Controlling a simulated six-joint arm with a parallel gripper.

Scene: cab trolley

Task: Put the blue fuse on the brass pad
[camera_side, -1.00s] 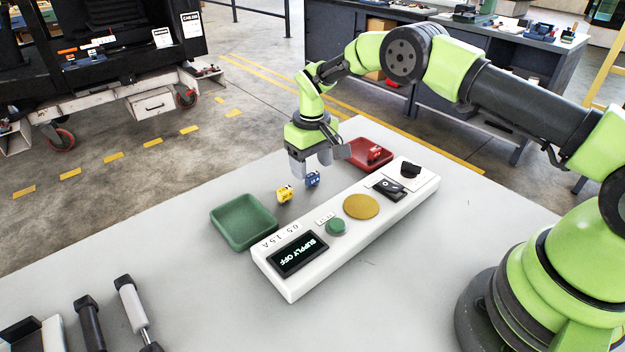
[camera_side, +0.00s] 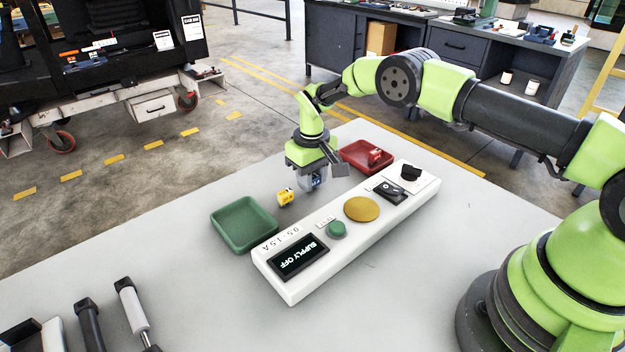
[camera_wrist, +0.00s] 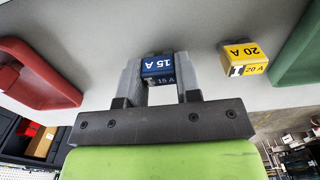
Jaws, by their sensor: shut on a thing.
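The blue fuse (camera_wrist: 158,68), marked 15 A, is between the two fingers of my gripper (camera_wrist: 160,75) in the wrist view. The fingers are shut on its sides. In the side view my gripper (camera_side: 313,181) is low at the table, with the blue fuse (camera_side: 316,182) partly hidden by the fingers. I cannot tell whether the fuse touches the table. The round brass pad (camera_side: 362,209) lies bare on the white tester unit, to the right and nearer the camera than my gripper.
A yellow 20 A fuse (camera_side: 286,197) stands just left of my gripper. A green tray (camera_side: 243,224) is farther left, and a red tray (camera_side: 350,150) holding a red fuse (camera_side: 375,157) is to the right. The white unit (camera_side: 290,292) has a "SUPPLY OFF" screen (camera_side: 298,259) and green button (camera_side: 337,229).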

